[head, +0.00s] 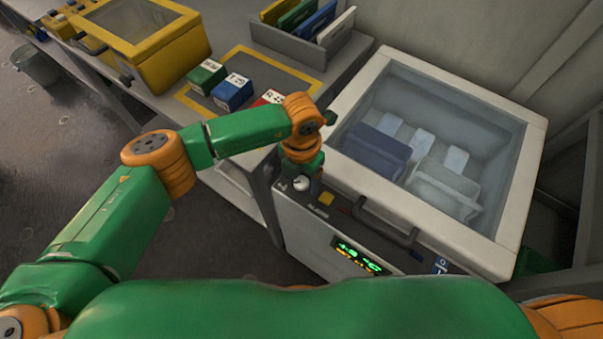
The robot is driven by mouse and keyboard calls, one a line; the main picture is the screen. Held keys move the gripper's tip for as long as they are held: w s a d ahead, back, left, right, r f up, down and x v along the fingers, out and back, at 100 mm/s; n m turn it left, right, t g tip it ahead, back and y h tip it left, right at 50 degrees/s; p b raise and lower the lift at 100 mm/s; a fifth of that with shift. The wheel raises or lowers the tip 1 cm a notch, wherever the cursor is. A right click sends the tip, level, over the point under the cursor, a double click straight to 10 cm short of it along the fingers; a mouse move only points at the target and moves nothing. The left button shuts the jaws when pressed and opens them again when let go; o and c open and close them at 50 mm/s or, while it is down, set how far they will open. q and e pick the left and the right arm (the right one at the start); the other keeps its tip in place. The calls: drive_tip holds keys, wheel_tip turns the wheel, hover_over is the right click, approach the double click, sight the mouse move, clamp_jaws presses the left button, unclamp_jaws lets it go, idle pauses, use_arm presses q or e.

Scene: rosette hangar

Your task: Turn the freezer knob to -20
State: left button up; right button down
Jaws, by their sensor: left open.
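The white chest freezer (455,240) stands at the right with a glass lid, which looks closed. Its round light knob (301,183) sits on the front panel's left end. A lit green and orange display (358,257) is on the same panel; its digits are too small to read surely. My left gripper (303,178) points down right at the knob, with the wrist above it. Its fingers are small and partly hidden by the wrist, and I cannot tell whether they touch the knob. The knob's setting cannot be read. My right gripper is not in view.
Green (207,77), blue (232,92) and red (268,98) boxes stand on the grey bench (165,98). A yellow case (150,45) stands behind left.

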use_arm(q)
drive_tip(key=shift+w+f, duration=0.1)
drive_tip(key=shift+w, duration=0.05)
drive_tip(key=shift+s, duration=0.2)
drive_tip(key=c, duration=0.8)
clamp_jaws()
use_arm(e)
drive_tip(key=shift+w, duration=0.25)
use_arm(q)
drive_tip(key=shift+w, duration=0.1)
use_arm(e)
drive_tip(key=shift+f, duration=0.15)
